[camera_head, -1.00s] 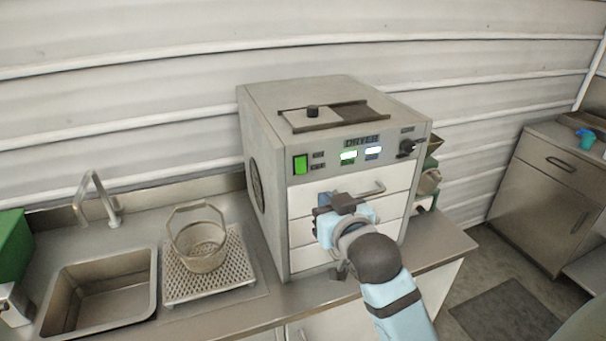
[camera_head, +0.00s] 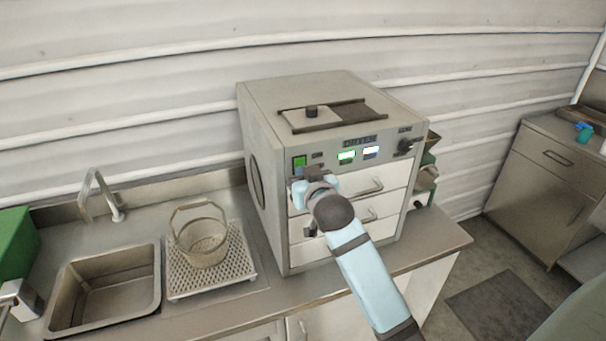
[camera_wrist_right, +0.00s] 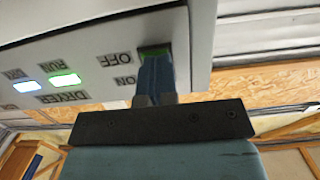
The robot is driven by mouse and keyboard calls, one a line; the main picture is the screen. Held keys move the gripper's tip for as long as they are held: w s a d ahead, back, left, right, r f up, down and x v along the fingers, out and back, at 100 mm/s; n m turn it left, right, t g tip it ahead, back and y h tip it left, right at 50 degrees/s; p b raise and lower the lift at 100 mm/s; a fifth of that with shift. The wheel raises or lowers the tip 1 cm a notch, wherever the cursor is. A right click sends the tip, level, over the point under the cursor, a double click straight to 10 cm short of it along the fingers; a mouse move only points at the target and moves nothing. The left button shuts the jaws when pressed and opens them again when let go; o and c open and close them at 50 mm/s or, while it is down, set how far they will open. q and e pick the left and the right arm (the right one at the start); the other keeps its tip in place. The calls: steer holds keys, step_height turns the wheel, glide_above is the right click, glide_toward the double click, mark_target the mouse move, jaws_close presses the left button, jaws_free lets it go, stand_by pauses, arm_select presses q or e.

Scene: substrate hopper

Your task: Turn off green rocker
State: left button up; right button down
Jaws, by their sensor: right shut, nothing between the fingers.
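The green rocker (camera_head: 299,161) is at the upper left of the dryer's (camera_head: 264,140) front panel, beside its ON and OFF labels. My right gripper (camera_head: 300,178) is shut and empty, right at the rocker, and hides its lower part in the head view. In the right wrist view, the shut fingers (camera_wrist_right: 154,75) reach up to the rocker, and a green strip (camera_wrist_right: 154,50) of it shows past their tips. The labels look upside down there. I cannot tell whether the fingertips touch the rocker. My left gripper is not in view.
White drawers (camera_head: 385,200) with bar handles lie below the panel. Two lit indicators (camera_head: 347,156) and a black knob (camera_head: 405,146) are right of the rocker. A wire basket (camera_head: 203,245) on a perforated tray and a sink (camera_head: 105,290) are to the left.

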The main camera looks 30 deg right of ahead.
arm_select(q)
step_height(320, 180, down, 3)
steer(key=b, duration=0.4)
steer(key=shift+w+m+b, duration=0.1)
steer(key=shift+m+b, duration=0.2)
steer(key=shift+b, duration=0.05)
arm_select(e)
steer(key=shift+w+r+t+h, duration=0.1)
steer(key=shift+w+t+h, duration=0.15)
steer(key=shift+t, duration=0.85)
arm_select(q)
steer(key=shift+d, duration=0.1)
arm_select(e)
steer(key=shift+d, duration=0.1)
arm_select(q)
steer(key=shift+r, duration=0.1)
